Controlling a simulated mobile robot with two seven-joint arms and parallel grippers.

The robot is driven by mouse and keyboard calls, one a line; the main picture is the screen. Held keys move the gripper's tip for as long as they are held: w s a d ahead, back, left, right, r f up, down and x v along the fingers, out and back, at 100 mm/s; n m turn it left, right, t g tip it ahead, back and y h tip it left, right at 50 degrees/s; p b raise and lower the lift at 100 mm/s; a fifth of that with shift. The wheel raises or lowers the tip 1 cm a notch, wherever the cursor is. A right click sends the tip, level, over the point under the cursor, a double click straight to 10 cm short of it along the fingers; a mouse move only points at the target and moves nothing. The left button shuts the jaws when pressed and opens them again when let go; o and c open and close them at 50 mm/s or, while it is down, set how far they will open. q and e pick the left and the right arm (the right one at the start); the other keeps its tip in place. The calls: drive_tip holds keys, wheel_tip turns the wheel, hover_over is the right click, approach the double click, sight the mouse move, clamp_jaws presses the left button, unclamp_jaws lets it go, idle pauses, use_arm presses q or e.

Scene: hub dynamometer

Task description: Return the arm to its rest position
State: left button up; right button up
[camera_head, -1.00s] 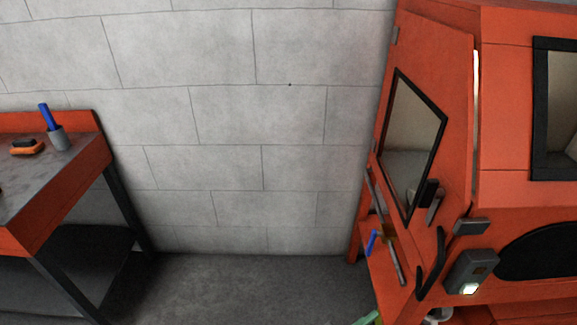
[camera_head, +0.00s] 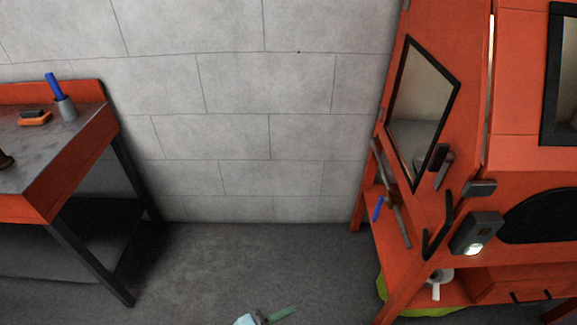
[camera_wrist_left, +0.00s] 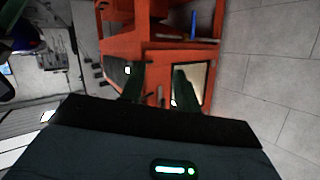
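In the left wrist view, my left gripper (camera_wrist_left: 158,84) has two dark green fingers standing apart with nothing between them. Beyond them is the orange machine (camera_wrist_left: 150,30), seen sideways. In the head view, the tip of a gripper with a green finger (camera_head: 282,313) shows at the bottom edge, over the floor and left of the orange machine (camera_head: 400,300). It looks like my left gripper, clear of the machine; most of its arm is below the picture. My right gripper is in neither view.
The orange machine on the right has a windowed panel (camera_head: 397,150), a black handle (camera_head: 437,230) and a grey lit box (camera_head: 476,234). A blue-handled tool (camera_head: 378,209) is on its side shelf. An orange bench (camera_head: 75,145) stands left. The floor (camera_head: 240,265) between is clear.

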use_arm(q)
drive_tip(key=s+a+f+n+y, duration=0.25)
drive_tip(key=s+a+f, duration=0.2)
drive_tip(key=a, duration=0.55)
drive_tip(key=s+a+f+n+g+y, duration=0.15)
drive_tip(key=s+a+f+y, duration=0.35)
drive_tip(key=a, duration=0.6)
drive_tip(key=s+a+f+n+y, duration=0.2)
drive_tip(key=s+a, duration=0.5)
drive_tip(key=a, duration=0.3)
drive_tip(key=w+d+r+n+t+p, duration=0.2)
drive_tip(key=d+n, duration=0.3)
drive_tip(key=d, duration=0.5)
drive_tip(key=shift+d+r, duration=0.3)
drive_tip(key=shift+r, duration=0.05)
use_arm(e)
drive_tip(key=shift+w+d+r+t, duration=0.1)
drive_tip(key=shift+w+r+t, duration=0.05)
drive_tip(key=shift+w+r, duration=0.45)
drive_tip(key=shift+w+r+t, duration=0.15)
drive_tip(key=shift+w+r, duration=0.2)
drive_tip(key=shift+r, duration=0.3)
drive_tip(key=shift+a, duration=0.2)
